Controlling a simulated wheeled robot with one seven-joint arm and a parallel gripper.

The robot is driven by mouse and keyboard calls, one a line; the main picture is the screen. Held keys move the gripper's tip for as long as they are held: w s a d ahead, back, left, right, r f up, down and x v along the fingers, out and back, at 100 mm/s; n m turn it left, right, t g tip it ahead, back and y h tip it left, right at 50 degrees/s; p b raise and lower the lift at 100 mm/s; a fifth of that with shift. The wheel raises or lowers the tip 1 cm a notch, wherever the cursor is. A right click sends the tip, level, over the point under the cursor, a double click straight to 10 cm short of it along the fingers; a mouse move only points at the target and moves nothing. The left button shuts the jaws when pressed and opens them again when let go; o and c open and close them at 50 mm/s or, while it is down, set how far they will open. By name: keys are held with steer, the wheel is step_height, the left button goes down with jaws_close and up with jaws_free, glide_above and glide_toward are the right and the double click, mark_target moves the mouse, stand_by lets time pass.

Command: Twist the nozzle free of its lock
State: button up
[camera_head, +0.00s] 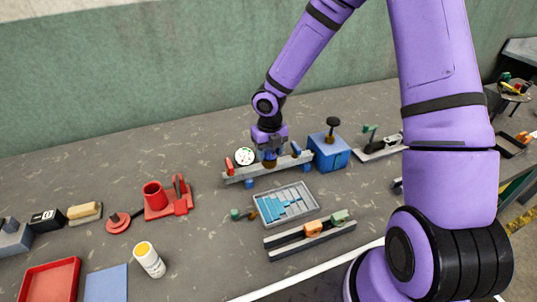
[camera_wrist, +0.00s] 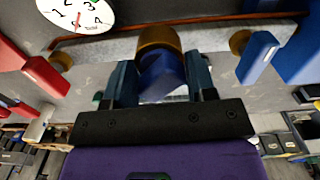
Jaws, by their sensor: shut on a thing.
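My gripper (camera_head: 269,153) is over the middle of a grey rail (camera_head: 245,173) on the table. In the wrist view, its two dark fingers (camera_wrist: 160,72) are shut on a dark blue nozzle (camera_wrist: 163,78). A brass collar (camera_wrist: 158,39) sits against the rail (camera_wrist: 105,45) at the far end of the nozzle. My fingers hide the nozzle's sides, and I cannot tell whether it is still locked in the collar. A red lever (camera_head: 229,166) is at the rail's left and a blue lever (camera_head: 296,150) at its right, both apart from my gripper.
A white round dial (camera_head: 245,156) stands behind the rail. A blue box (camera_head: 329,153) with a black knob is close on the right. A grey tray (camera_head: 264,211) with blue pieces lies in front. A red cup (camera_head: 153,194) on a red stand is to the left.

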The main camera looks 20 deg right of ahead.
steer(key=shift+a, duration=0.1)
steer(key=n, duration=0.3)
steer(key=o, duration=1.2)
steer(key=shift+r, duration=3.5)
